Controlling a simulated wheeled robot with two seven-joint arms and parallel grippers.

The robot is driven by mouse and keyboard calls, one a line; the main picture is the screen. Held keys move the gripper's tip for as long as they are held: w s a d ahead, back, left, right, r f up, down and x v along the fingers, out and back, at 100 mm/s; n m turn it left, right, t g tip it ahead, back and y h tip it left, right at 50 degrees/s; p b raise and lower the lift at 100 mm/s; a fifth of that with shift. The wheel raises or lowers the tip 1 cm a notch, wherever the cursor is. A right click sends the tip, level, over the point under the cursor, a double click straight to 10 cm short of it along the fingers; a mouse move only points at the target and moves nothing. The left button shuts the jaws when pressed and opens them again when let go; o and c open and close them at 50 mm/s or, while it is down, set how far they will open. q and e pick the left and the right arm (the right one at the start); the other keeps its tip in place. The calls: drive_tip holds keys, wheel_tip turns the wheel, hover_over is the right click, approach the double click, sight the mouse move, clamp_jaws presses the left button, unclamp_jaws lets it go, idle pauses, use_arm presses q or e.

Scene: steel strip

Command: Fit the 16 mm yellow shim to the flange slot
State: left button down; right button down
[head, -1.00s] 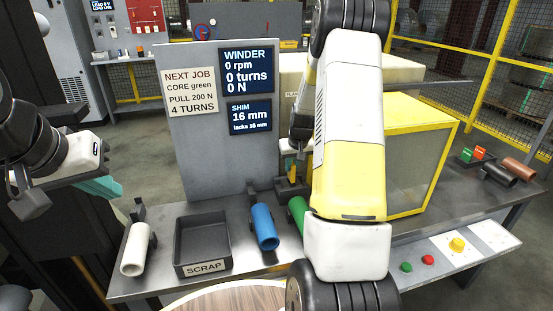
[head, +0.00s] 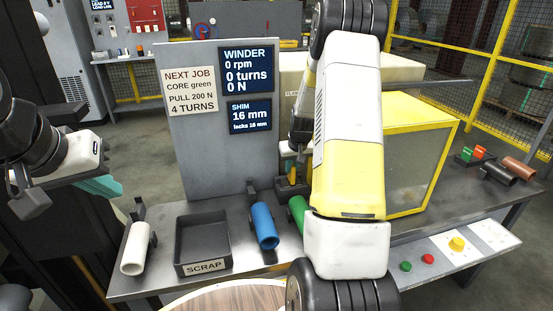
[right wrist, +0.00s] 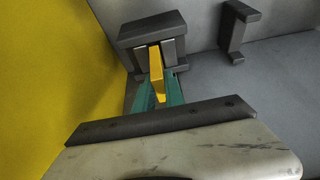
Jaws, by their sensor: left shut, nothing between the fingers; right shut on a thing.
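The yellow shim (right wrist: 157,66) is held between the teal fingers of my right gripper (right wrist: 160,92) in the right wrist view. Its far end is at the slot between two light grey plates of the dark flange block (right wrist: 150,29); I cannot tell how deep it sits. In the head view, the right gripper (head: 291,170) is small and mostly hidden behind my own right arm. My left gripper (head: 103,187) is shut and empty at the left, above the floor beside the bench. The panel (head: 250,116) reads "SHIM 16 mm, lacks 16 mm".
A white tube (head: 136,249), the scrap tray (head: 203,268), a blue tube (head: 265,228) and a green tube (head: 297,213) line the bench front. A yellow-framed box (head: 422,165) stands right of my arm. A dark bracket (right wrist: 237,30) stands right of the flange.

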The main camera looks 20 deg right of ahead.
drive_tip(key=shift+f, duration=1.15)
drive_tip(key=c, duration=1.3)
unclamp_jaws()
drive_tip(key=shift+c, duration=0.2)
drive_tip(key=shift+v, duration=3.85)
